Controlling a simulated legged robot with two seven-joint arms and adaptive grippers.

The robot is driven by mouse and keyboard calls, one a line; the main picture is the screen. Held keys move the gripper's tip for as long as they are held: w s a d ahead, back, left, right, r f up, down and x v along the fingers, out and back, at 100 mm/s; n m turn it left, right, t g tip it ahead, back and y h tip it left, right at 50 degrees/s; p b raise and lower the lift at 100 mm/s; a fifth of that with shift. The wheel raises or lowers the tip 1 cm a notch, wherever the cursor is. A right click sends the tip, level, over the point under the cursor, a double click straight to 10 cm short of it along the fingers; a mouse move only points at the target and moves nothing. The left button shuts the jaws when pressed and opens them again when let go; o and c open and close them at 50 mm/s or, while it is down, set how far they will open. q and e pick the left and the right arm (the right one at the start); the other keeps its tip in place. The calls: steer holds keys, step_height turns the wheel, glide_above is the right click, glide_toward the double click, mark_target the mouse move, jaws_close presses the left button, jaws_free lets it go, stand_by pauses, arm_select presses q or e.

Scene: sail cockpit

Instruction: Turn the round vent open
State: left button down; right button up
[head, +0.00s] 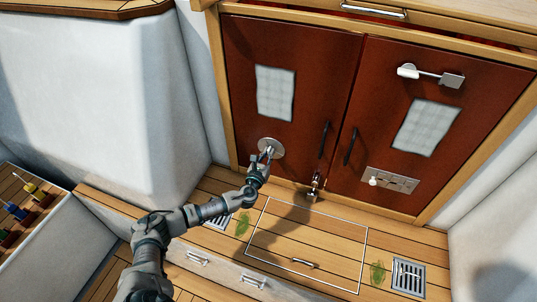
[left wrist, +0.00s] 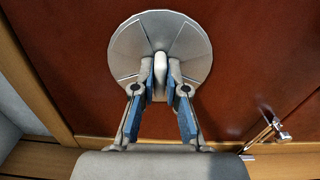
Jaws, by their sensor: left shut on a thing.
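The round vent (head: 277,146) is a grey metal disc low on the left red-brown cabinet door (head: 240,90). In the left wrist view the vent (left wrist: 195,45) has segment lines and a pale upright handle (left wrist: 161,68) at its middle. My left gripper (head: 266,154) reaches the vent from below. In the left wrist view my left gripper (left wrist: 161,78) is shut on the handle, with one blue-padded finger on each side. The fingers hide part of the vent's lower half. My right gripper is not in view.
Black door handles (head: 323,140) and a metal latch (head: 314,187) are to the right of the vent. A white lever (head: 430,75) and a switch panel (head: 390,180) are on the right door. The wooden floor (head: 290,245) has a hatch outline and drain grates (head: 408,277).

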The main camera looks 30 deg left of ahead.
arm_select(q)
steer(key=n, duration=0.3)
steer(key=shift+a+f+n, duration=0.1)
steer(key=shift+n, duration=0.2)
steer(key=shift+a+n+b, duration=0.1)
steer(key=shift+n+b, duration=0.35)
steer(key=shift+n, duration=1.85)
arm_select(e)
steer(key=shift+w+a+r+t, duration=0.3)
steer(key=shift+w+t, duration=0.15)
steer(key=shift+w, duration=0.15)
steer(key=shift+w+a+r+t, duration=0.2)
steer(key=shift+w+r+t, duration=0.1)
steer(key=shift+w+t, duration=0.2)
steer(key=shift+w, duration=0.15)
arm_select(q)
steer(key=c, duration=1.2)
jaws_free()
steer(key=shift+s, duration=0.1)
steer(key=shift+a, duration=0.1)
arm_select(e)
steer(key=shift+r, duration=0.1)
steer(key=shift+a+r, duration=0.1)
arm_select(q)
steer(key=v, duration=1.2)
